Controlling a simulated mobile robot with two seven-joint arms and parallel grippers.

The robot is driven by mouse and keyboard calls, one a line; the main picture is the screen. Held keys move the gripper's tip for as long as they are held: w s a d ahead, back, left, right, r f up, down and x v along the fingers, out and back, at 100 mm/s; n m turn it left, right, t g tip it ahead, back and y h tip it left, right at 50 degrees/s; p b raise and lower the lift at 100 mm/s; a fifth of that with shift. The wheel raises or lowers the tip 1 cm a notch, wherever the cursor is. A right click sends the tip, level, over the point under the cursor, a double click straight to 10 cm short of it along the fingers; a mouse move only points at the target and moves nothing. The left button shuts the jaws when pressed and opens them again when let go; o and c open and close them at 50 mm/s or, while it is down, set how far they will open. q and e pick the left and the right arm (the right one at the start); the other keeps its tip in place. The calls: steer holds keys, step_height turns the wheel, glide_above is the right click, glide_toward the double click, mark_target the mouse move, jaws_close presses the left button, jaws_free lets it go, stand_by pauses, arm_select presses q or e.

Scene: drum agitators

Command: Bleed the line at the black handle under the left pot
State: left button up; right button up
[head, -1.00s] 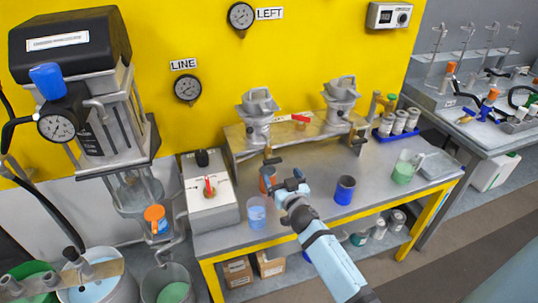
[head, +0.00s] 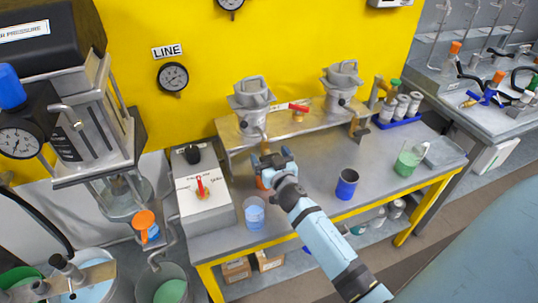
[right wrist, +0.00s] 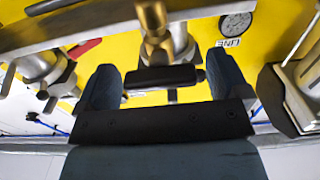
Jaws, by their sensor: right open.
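The left pot (head: 250,103) is a grey metal vessel on the raised shelf of the bench. Under it, in the right wrist view, a brass tap (right wrist: 155,35) hangs with a black bar handle (right wrist: 160,78). In the head view my gripper mostly hides this tap. My right gripper (head: 271,160) is open just below the left pot. In the right wrist view, which is upside down, the black handle lies between its two blue-grey fingers (right wrist: 163,86), with gaps on both sides; I cannot tell its depth between them. My left gripper is not in view.
An orange cup (head: 261,183) is partly hidden beside my gripper. A clear beaker of blue liquid (head: 254,215) and a dark blue-banded cup (head: 346,184) stand on the bench. A grey box with a red lever (head: 201,187) is at left. The right pot (head: 342,82) stands along the shelf.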

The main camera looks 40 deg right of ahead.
steer(key=c, duration=0.9)
steer(key=shift+c, duration=0.2)
steer(key=shift+n, duration=0.3)
steer(key=n, duration=0.8)
steer(key=shift+n+b, duration=0.3)
steer(key=shift+n, duration=0.1)
steer(key=n, duration=0.4)
steer(key=shift+a+n, duration=0.1)
steer(key=shift+n, duration=2.1)
